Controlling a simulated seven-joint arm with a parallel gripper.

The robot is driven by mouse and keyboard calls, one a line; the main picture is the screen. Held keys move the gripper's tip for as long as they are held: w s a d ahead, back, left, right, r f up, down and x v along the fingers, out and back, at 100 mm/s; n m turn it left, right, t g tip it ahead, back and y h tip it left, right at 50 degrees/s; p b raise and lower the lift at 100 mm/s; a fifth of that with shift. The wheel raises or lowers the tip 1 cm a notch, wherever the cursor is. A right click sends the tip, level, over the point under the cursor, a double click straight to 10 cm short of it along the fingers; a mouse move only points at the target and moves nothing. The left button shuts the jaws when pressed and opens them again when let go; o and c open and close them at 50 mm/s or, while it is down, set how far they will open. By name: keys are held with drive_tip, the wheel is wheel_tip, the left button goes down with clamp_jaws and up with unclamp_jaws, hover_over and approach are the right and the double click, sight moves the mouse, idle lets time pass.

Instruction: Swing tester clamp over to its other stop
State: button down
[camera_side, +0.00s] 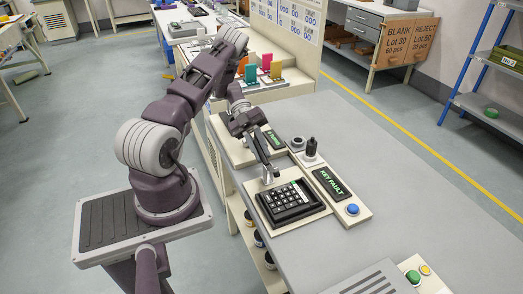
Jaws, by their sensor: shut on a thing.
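The tester clamp (267,167) stands at the back edge of a cream tester base (318,215), its bar leaning up and back to the left. A black keypad (290,199) with light keys lies flat on the base in front of the clamp. My gripper (252,133) is at the upper end of the clamp and shut on it. The fingertips are small here, and the hand partly hides the grip.
A display reading KEY FAULT (327,184) and a blue button (352,209) sit right of the keypad. A black knob (311,148) stands behind them. Another green-lit display (273,140) is close to my gripper. The grey bench (400,190) is clear to the right.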

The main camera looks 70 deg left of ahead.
drive_tip(key=shift+f, duration=0.1)
idle(0.4)
drive_tip(key=c, duration=1.4)
unclamp_jaws()
drive_tip(key=shift+o, duration=0.2)
